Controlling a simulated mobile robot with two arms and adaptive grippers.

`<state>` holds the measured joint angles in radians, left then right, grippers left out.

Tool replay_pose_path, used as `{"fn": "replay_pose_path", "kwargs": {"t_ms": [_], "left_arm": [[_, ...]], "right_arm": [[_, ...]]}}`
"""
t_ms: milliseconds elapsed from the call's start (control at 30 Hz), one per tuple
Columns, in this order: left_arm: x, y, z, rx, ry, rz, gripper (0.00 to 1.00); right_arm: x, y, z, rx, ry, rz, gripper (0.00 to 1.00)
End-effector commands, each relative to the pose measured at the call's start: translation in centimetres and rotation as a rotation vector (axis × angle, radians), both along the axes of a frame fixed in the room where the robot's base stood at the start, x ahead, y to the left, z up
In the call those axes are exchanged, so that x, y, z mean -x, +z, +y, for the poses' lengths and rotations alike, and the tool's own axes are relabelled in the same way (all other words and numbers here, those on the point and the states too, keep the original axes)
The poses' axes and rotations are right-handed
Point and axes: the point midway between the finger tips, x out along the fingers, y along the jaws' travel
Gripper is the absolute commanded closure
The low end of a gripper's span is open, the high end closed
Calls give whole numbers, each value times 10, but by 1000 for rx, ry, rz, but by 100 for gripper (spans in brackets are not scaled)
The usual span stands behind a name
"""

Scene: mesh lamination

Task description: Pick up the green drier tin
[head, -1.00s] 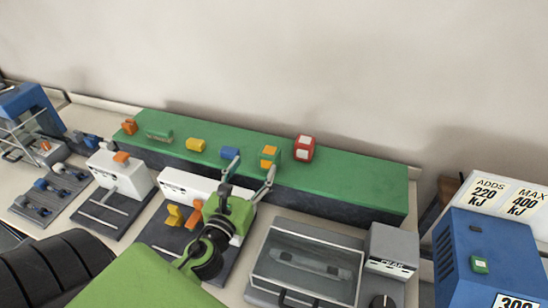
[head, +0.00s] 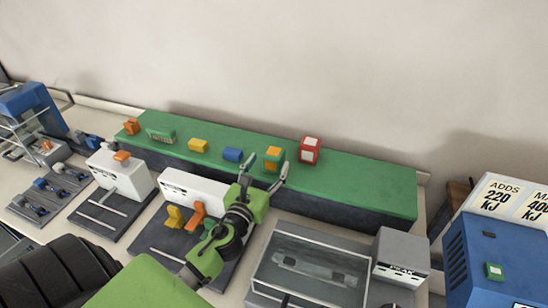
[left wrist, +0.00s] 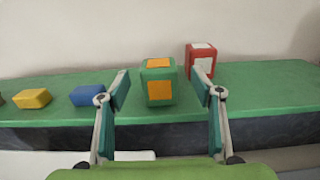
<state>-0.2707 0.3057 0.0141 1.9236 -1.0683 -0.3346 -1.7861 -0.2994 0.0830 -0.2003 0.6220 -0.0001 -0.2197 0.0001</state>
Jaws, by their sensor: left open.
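The green drier tin (head: 273,158) is a green block with orange labels, standing on the long green shelf (head: 355,185). In the left wrist view the tin (left wrist: 158,82) stands upright, centred between my finger lines. My left gripper (head: 266,168) is open and empty, its fingers pointing at the tin from the front. In the left wrist view the open fingertips (left wrist: 161,78) lie one on each side of the tin, with a gap on both sides. Whether the tips reach past its front face is hard to tell. My right gripper is not in view.
A red tin (head: 309,150) with white labels stands close to the right. A blue block (head: 233,155) and a yellow block (head: 198,145) lie to the left. A clear-lidded grey case (head: 310,265) and a white device (head: 190,187) stand in front of the shelf.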

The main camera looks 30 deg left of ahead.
Motion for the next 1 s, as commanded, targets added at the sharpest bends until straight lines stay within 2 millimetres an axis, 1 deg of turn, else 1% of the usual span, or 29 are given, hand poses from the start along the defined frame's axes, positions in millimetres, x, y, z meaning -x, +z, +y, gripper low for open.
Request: {"fn": "replay_pose_path", "kwargs": {"t_ms": [33,167,267,400,533,633,833,867,900,967,1000], "left_arm": [[-5,1,1,0,0,-1,40],[-11,1,3,0,0,0,40],[-20,3,6,0,2,0,40],[-40,5,13,1,3,-1,40],[-55,3,16,1,2,0,40],[-60,2,17,1,1,0,40],[-61,1,17,0,0,1,40],[-60,1,17,0,0,0,43],[-60,2,17,0,0,0,53],[-60,2,17,0,0,0,69],[-60,2,17,0,0,0,79]], "right_arm": [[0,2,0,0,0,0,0],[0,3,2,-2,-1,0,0],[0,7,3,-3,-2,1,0],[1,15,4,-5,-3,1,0],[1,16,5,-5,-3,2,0],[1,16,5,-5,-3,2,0],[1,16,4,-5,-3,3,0],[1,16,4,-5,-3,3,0],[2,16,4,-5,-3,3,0],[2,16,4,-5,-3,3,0],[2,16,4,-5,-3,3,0]]}}
